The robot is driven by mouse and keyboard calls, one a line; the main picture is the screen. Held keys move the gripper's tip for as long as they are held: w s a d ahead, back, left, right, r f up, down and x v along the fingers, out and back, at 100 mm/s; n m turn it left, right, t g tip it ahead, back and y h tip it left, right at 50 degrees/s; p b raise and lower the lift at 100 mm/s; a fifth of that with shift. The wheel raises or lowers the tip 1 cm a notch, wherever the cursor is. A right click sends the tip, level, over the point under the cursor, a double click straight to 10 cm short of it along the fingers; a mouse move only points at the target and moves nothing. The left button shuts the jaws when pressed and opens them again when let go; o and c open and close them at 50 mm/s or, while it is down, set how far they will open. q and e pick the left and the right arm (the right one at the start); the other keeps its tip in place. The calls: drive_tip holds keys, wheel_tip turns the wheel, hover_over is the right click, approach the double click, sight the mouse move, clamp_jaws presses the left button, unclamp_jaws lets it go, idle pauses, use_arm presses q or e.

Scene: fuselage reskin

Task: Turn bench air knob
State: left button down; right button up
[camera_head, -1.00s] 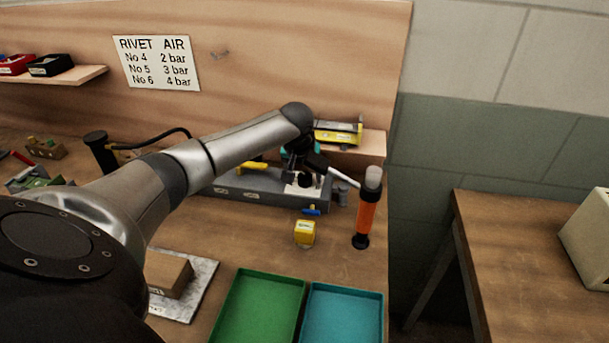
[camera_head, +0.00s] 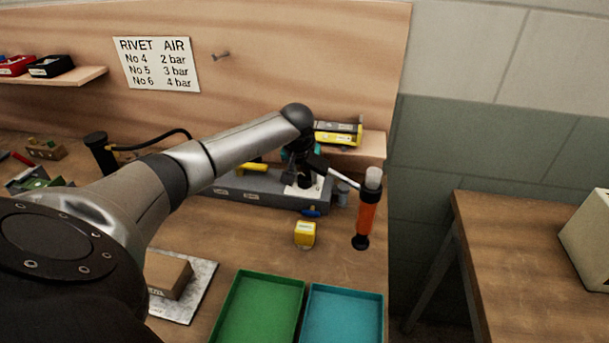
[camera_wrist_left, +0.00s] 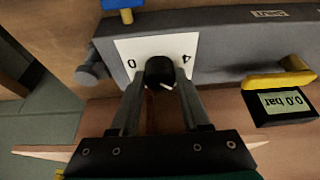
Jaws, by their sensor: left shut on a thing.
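The bench air knob is a black round knob (camera_wrist_left: 159,70) with a white pointer mark, on a white dial plate (camera_wrist_left: 127,47) marked 0 and 4. The pointer mark is at the knob's lower side in the left wrist view. My left gripper (camera_wrist_left: 161,78) is shut on the knob, one finger on each side. In the head view my left gripper (camera_head: 304,181) is over the same dial plate (camera_head: 319,187) and largely hides the knob. A small display (camera_wrist_left: 286,104) beside the grey rail reads 0.0 bar. My right gripper is not in view.
The grey rail (camera_head: 250,196) carries a yellow lever (camera_wrist_left: 280,79) and a blue lever (camera_head: 311,212). Green (camera_head: 242,280) and teal (camera_head: 345,291) trays lie nearer. A shelf (camera_head: 372,145) is behind.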

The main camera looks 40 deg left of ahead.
use_arm(q)
drive_tip(key=m+h+p, duration=0.1)
drive_tip(key=m+p, duration=0.1)
drive_tip(key=p, duration=0.1)
drive_tip(key=shift+a+r+m, duration=0.1)
drive_tip(key=shift+r+m, duration=0.05)
drive_tip(key=shift+m, duration=0.15)
drive_tip(key=shift+m+t+p, duration=0.3)
drive_tip(key=shift+m+p, duration=0.1)
drive_tip(key=shift+p, duration=0.15)
drive_tip(key=shift+a+m+h+p, duration=0.1)
drive_tip(key=shift+m+h+p, duration=0.3)
drive_tip(key=shift+m, duration=0.5)
drive_tip(key=shift+f+m+h+b, duration=0.2)
drive_tip(key=shift+m+h+b, duration=0.3)
drive_tip(key=shift+m, duration=0.7)
drive_tip(key=shift+a+m+h+b, duration=0.1)
drive_tip(key=shift+m+h+b, duration=0.5)
drive_tip(key=shift+m, duration=0.7)
